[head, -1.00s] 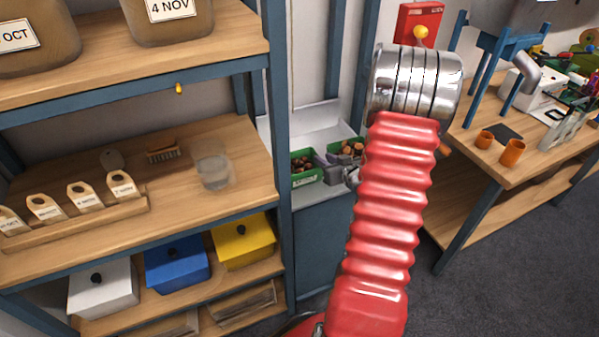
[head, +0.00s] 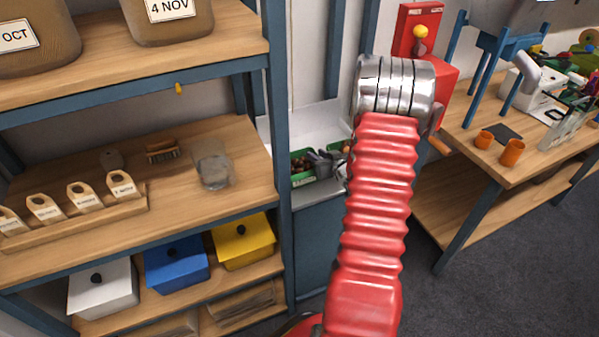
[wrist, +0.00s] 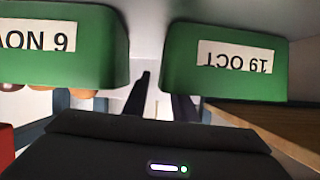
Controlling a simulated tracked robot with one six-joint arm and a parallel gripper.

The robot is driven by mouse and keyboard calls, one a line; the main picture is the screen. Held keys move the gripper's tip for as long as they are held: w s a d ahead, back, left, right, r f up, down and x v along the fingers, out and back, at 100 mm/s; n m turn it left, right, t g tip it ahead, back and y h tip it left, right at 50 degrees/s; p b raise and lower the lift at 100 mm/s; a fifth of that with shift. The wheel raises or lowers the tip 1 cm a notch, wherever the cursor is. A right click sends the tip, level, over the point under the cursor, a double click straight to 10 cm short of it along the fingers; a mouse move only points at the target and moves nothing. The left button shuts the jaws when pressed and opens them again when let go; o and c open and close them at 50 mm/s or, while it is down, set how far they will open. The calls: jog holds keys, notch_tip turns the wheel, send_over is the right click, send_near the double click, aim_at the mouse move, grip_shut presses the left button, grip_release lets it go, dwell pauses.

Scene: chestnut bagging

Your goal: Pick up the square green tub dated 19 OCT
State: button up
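The green tub dated 19 OCT (wrist: 225,75) is at the right of the wrist view, its white label upside down. A second green tub, labelled 6 NOV (wrist: 65,60), is at the left, with a gap between them. My gripper (wrist: 161,93) has its two dark fingers apart, with nothing seen between them, below this gap in the picture. In the head view my gripper (head: 319,158) is small and grey by a green tub (head: 302,180) holding brown chestnuts. Its label is not readable there, and my arm hides much of the area to the right.
Blue-framed shelves (head: 283,225) stand left of the tubs. They hold a clear container (head: 212,170), a brush (head: 162,152), a rack of dated tags (head: 75,222) and lidded boxes. A red wall device (head: 418,30) and a workbench (head: 510,165) are on the right.

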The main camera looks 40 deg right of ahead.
jog(key=shift+c, duration=0.3)
grip_shut()
dwell(0.3)
dwell(1.1)
